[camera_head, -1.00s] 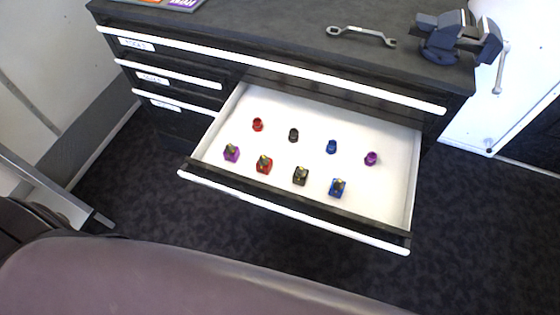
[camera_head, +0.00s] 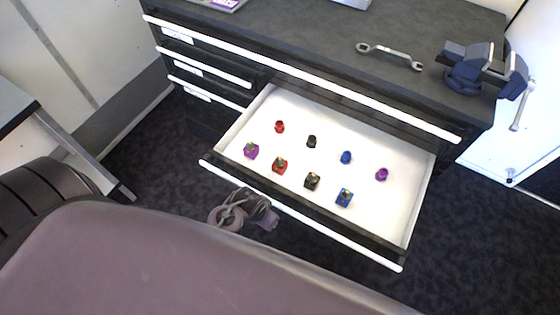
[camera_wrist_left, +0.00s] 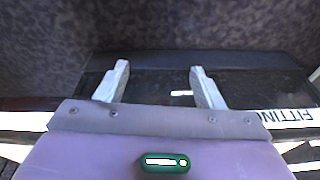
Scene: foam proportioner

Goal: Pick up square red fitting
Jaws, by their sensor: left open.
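The square red fitting (camera_head: 279,166) stands in the open drawer, in the row nearer the drawer front. It has a red square base and a brass-coloured top. A purple square fitting (camera_head: 251,150) is to its left and a black one (camera_head: 312,181) to its right. My left gripper (camera_wrist_left: 160,68) is open and empty in the left wrist view, near the dark drawer front with an upside-down label. No fitting shows between its fingers. In the head view, a dark jointed part of my arm shows just outside the drawer's front edge. My right gripper is not in view.
The drawer (camera_head: 405,225) also holds a blue square fitting (camera_head: 344,198) and a back row of round red, black, blue and purple fittings. A wrench (camera_head: 390,56) and a blue vise (camera_head: 480,68) are on the worktop. The drawer's front wall (camera_head: 300,212) stands between my arm and the fittings.

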